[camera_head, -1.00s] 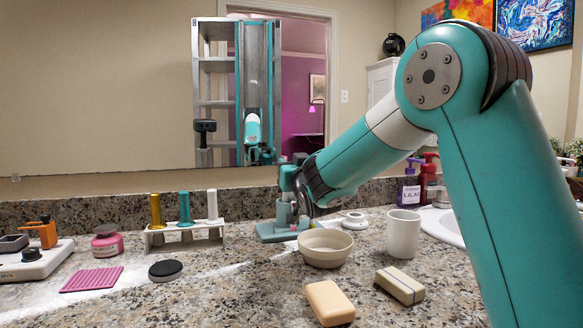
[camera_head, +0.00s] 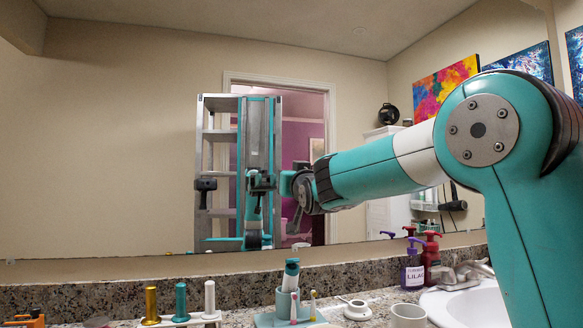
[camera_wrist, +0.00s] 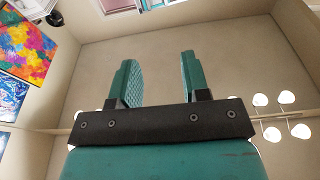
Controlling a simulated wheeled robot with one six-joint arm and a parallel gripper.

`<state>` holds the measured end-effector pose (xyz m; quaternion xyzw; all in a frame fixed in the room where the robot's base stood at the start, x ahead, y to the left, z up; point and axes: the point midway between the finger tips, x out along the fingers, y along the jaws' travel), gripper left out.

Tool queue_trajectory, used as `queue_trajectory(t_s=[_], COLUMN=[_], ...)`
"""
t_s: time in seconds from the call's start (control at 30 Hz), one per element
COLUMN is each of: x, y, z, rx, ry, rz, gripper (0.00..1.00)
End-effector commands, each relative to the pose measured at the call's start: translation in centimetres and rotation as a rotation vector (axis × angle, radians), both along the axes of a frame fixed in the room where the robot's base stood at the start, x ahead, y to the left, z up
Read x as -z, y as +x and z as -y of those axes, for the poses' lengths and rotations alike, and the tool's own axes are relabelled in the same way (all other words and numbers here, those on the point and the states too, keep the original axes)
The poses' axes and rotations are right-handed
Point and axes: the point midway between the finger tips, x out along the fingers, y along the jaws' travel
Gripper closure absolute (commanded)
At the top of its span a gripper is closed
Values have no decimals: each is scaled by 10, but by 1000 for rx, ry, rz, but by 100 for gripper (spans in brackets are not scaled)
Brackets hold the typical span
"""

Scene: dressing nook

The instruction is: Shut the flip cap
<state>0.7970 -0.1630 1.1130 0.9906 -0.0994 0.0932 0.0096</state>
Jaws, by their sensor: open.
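My gripper (camera_head: 287,184) is raised above the back of the counter, in front of the mirror. In the wrist view its two teal fingers (camera_wrist: 160,82) are apart with nothing between them, and only walls and ceiling show past them. A white round item (camera_head: 356,309) with a small raised part sits on the counter, right of a teal holder (camera_head: 268,319). A teal and white tube-like item (camera_head: 291,275) stands slightly tilted in the holder's cup. I cannot tell which of these has the flip cap, nor the cap's position.
A white mug (camera_head: 408,316), a lilac bottle (camera_head: 412,272) and a red pump bottle (camera_head: 431,258) stand at right by the sink (camera_head: 470,305). A rack (camera_head: 180,322) with gold, teal and white cylinders is at left. The mirror (camera_head: 110,150) rises behind the counter.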

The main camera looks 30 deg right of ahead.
Motion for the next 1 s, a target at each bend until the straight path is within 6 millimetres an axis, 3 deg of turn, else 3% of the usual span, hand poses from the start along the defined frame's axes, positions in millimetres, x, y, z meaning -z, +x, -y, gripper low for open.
queue_trajectory(t_s=[0.13, 0.43, 0.57, 0.63, 0.83, 1.0], x=[-12, -13, -16, -17, -5, 15], y=[0, 0, 1, 3, 0, -25], z=[0, 0, 1, 1, 3, 0], rx=[0, 0, -1, -2, -19, -46], ry=[0, 0, 4, 12, 63, 112], rz=[0, 0, -24, -78, -419, -758], gripper=[57, 57, 87, 100, 100, 100])
